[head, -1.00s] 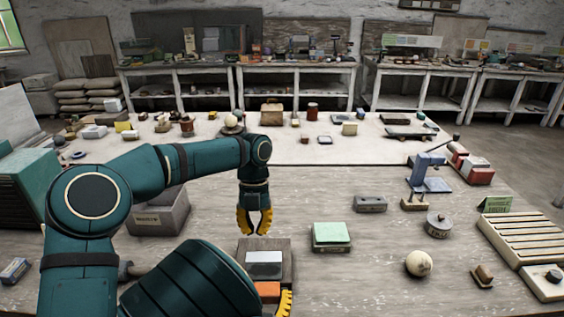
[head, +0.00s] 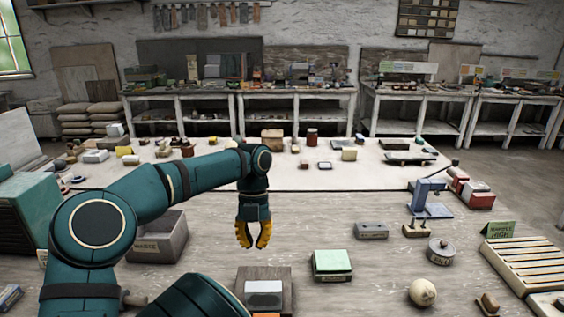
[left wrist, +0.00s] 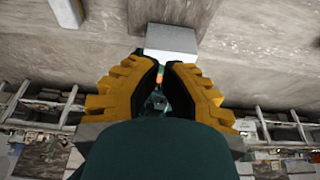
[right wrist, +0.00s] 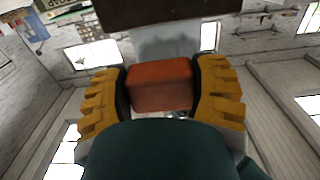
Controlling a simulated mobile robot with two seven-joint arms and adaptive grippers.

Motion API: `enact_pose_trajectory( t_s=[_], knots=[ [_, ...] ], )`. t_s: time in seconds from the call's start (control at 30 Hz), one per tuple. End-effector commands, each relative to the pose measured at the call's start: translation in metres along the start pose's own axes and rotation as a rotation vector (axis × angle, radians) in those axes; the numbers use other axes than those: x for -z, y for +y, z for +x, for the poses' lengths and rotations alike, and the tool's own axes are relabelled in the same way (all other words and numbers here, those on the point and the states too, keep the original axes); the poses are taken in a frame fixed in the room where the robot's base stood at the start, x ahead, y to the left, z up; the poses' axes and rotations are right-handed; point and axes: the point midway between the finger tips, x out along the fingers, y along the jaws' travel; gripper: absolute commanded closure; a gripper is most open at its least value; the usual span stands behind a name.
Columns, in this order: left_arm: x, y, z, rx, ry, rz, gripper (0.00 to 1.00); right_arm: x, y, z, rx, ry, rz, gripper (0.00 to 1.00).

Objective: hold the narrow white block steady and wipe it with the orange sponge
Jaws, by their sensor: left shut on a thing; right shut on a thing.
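The narrow white block (head: 264,294) stands by a brown wooden block (head: 243,290) at the bottom of the head view. It also shows at the fingertips in the left wrist view (left wrist: 170,38). My left gripper (head: 254,246) points down and is shut on the block, though the contact itself is hard to make out. My right gripper (right wrist: 160,88) is shut on the orange sponge (right wrist: 158,86). The white block (right wrist: 163,45) shows just beyond the sponge; I cannot tell whether they touch. In the head view only a sliver of sponge shows at the bottom edge.
A green box (head: 332,264) stands right of the block. A grey bin (head: 160,240) stands to the left, behind my left arm. A round pale ball (head: 422,292), a round tin (head: 440,251) and a slatted rack (head: 530,262) are to the right.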

Motion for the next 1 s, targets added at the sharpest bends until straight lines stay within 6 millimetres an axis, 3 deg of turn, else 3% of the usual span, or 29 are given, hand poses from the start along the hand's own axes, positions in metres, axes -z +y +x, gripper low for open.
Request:
enact_pose_trajectory(
  t_s=[0.2,0.43,0.7,1.0],
  knots=[
    [-0.001,-0.001,-0.044,0.002,-0.005,-0.002,1.0,0.0,0.0,0.0,0.0,0.0,0.0,0.5],
    [0.0,-0.001,-0.078,0.002,-0.003,0.0,1.0,0.0,0.0,0.0,0.0,0.0,0.0,0.5],
    [0.0,0.0,-0.096,0.001,-0.001,0.0,1.0,0.0,0.0,0.0,0.0,0.0,0.0,0.5],
    [0.0,0.0,-0.098,0.0,0.0,0.0,1.0,0.0,0.0,0.0,0.0,0.0,0.0,0.5]
  ],
)
